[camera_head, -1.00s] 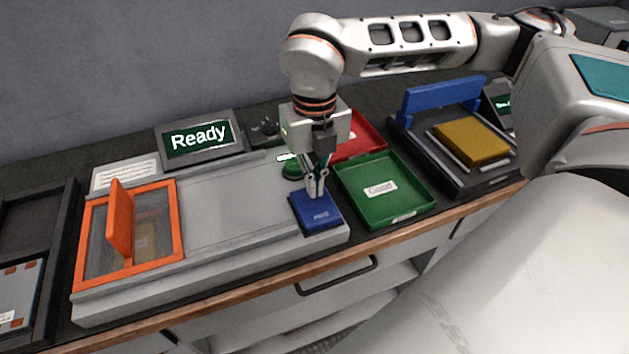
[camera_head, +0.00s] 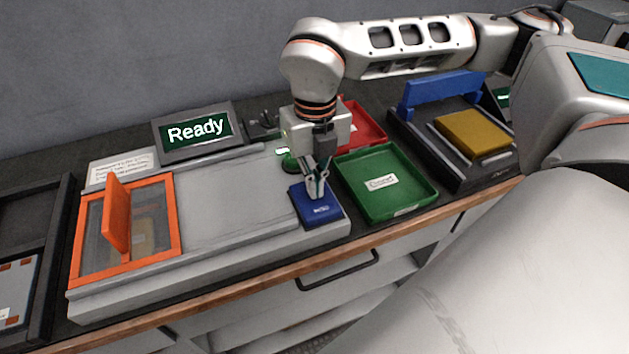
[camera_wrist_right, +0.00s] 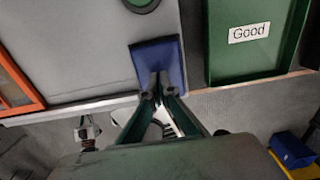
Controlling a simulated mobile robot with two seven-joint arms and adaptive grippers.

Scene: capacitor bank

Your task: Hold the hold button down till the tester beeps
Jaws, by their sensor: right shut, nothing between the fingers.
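The blue hold button (camera_head: 317,207) is a square pad at the right end of the grey tester (camera_head: 235,205). My right gripper (camera_head: 317,194) is shut and empty, pointing down over the back part of the pad. In the right wrist view the fingertips (camera_wrist_right: 159,78) lie over the blue pad (camera_wrist_right: 150,60); whether they touch it I cannot tell. The tester's screen (camera_head: 198,132) reads "Ready". An orange frame with an upright orange flap (camera_head: 117,222) is at the tester's left end. My left gripper is not in view.
A green tray (camera_head: 390,200) labelled "Good" is right of the button, with a red tray (camera_head: 368,128) behind it. Farther right is a black fixture with a yellow block (camera_head: 473,133) and a blue bar (camera_head: 443,94). A green round button (camera_head: 289,162) is behind my gripper.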

